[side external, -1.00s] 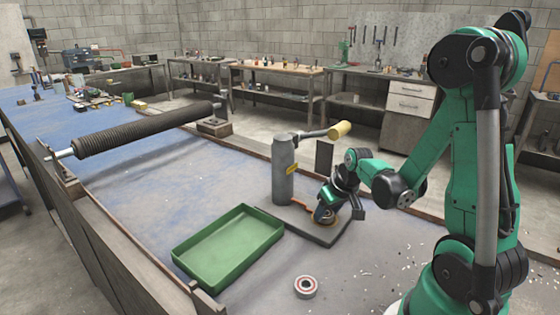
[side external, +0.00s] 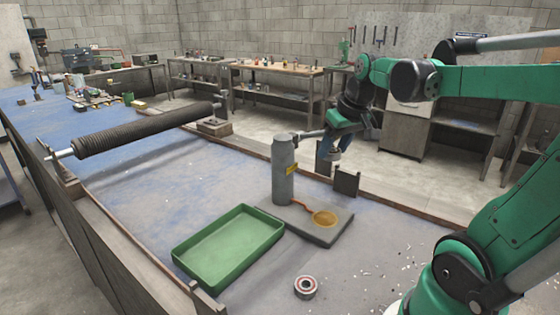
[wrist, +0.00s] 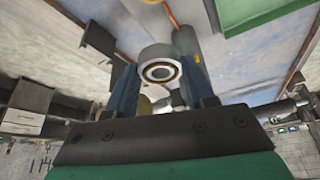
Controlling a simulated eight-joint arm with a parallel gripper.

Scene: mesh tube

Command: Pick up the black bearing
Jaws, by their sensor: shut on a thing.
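My gripper (wrist: 160,82) is shut on a bearing (wrist: 160,71), a grey ring with a dark inner race and a brownish band, held between two bluish fingers in the wrist view. It looks grey there rather than clearly black. In the side external view my gripper (side external: 335,152) is raised behind the grey post, above the bench's far edge; the held bearing cannot be made out there. Another bearing (side external: 305,287), silver with a reddish ring, lies on the bench at the front.
A grey post (side external: 284,170) stands on a dark base plate (side external: 318,234) with an empty orange round spot (side external: 325,218). A green tray (side external: 185,254) lies to its left. A dark upright plate (side external: 347,182) stands near the bench's far edge. A long ribbed roller (side external: 145,130) spans the left.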

